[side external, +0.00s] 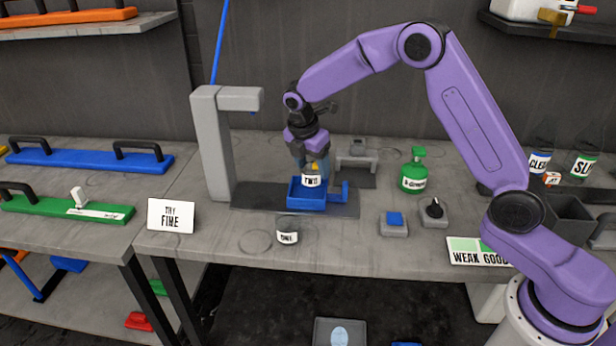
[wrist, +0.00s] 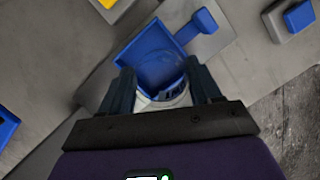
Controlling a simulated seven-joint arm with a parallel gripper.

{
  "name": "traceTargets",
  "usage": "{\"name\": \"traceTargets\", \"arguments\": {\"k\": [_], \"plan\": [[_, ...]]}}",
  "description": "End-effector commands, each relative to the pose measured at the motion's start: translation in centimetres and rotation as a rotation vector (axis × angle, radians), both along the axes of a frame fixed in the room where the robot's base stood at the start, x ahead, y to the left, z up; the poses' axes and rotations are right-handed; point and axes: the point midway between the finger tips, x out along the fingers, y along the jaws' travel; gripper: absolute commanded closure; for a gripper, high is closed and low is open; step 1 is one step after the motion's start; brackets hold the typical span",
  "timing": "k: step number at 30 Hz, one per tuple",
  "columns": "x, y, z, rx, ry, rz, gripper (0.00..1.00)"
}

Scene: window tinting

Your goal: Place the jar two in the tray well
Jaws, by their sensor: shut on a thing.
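Jar two (side external: 312,180), a small clear jar with a white "TWO" label, is held upright by my gripper (side external: 311,163). My gripper is shut on it. The blue tray (side external: 307,203) is directly below, with its handle to the right. In the side view the jar's lower part overlaps the tray's well; I cannot tell whether it touches the floor of the well. In the wrist view the jar's rim (wrist: 165,98) shows between the fingers (wrist: 164,92), over the near end of the blue tray (wrist: 152,52).
A second jar (side external: 288,237) stands on the bench in front of the tray. A grey post with an overhanging arm (side external: 212,140) rises at left. A green bottle (side external: 413,172), a blue-topped block (side external: 394,222) and a knob box (side external: 434,212) stand at right. A "TRY FINE" card (side external: 171,216) stands front left.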

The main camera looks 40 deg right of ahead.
Motion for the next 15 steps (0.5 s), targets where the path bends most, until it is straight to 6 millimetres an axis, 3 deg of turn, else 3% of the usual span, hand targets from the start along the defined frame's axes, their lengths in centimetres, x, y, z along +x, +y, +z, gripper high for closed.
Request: {"name": "traceTargets", "arguments": {"k": [10,15], "plan": [[1.5,0.2,-1.8,0.000,-0.001,0.000,0.74],[1.3,0.2,-4.2,-0.001,0.001,0.003,0.74]]}}
